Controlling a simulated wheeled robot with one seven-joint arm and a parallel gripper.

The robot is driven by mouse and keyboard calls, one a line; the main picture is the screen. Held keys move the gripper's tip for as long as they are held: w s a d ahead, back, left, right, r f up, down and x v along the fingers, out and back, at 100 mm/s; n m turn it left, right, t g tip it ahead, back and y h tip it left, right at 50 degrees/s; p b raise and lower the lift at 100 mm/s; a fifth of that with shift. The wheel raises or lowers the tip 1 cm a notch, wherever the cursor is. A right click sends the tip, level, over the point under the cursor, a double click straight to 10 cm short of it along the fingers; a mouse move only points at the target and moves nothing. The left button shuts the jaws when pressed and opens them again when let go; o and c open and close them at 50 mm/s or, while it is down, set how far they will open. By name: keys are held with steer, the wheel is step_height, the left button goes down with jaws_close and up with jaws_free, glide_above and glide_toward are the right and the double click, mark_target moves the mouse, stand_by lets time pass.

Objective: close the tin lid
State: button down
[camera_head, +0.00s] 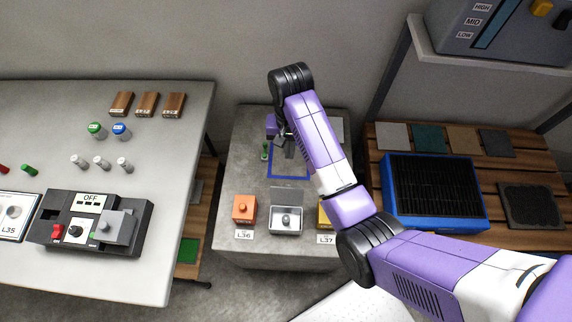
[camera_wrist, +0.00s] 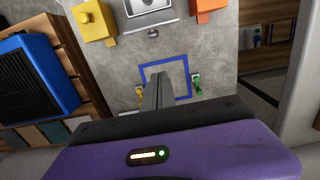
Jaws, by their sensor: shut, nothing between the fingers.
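The tin (camera_head: 286,227) is a small grey metal box on the concrete-topped table, between an orange block and a yellow block. Its lid (camera_head: 286,196) stands up, open, at the tin's far side. A small rounded grey item (camera_head: 286,221) lies inside. My gripper (camera_head: 286,147) is beyond the tin, over the blue square outline, and apart from the lid. In the wrist view my gripper (camera_wrist: 160,78) has its fingers together and empty. The tin (camera_wrist: 148,8) shows there at the top edge, partly cut off.
The orange block (camera_head: 244,208) is left of the tin; the yellow block (camera_head: 324,214) is right, partly hidden by my arm. A small green item (camera_head: 264,152) stands beside the blue outline (camera_head: 274,178). A blue slatted box (camera_head: 432,215) sits on the right-hand wooden table.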

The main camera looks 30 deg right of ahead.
mark_target(287, 193)
steer(key=s+a+f+p, duration=0.2)
steer(key=s+f, duration=0.1)
steer(key=f, duration=0.5)
steer(key=shift+s+a, duration=0.15)
steer(key=shift+s, duration=0.1)
